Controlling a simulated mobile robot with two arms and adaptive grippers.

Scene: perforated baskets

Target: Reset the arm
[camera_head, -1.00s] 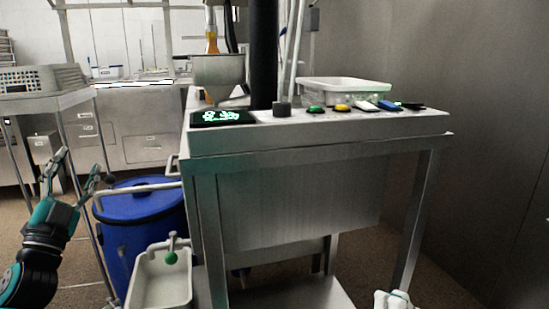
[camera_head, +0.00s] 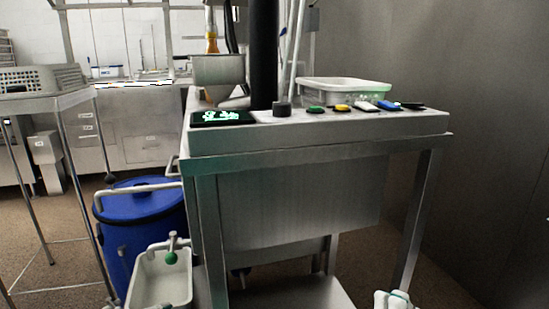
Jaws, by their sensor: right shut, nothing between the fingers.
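My left arm and gripper are out of the head view. At the bottom edge, beside the right front leg of the metal table, a small white and teal part shows; it appears to be my right gripper (camera_head: 392,301). It is cut off by the frame and its fingertips are hard to make out. It is shut, with nothing seen in it.
A metal table (camera_head: 320,142) fills the middle, bearing coloured buttons, a dark display (camera_head: 222,118) and a clear tub (camera_head: 345,92). A blue bin (camera_head: 145,225) and a small white basin (camera_head: 163,283) stand left. A perforated basket (camera_head: 40,80) sits on a rack.

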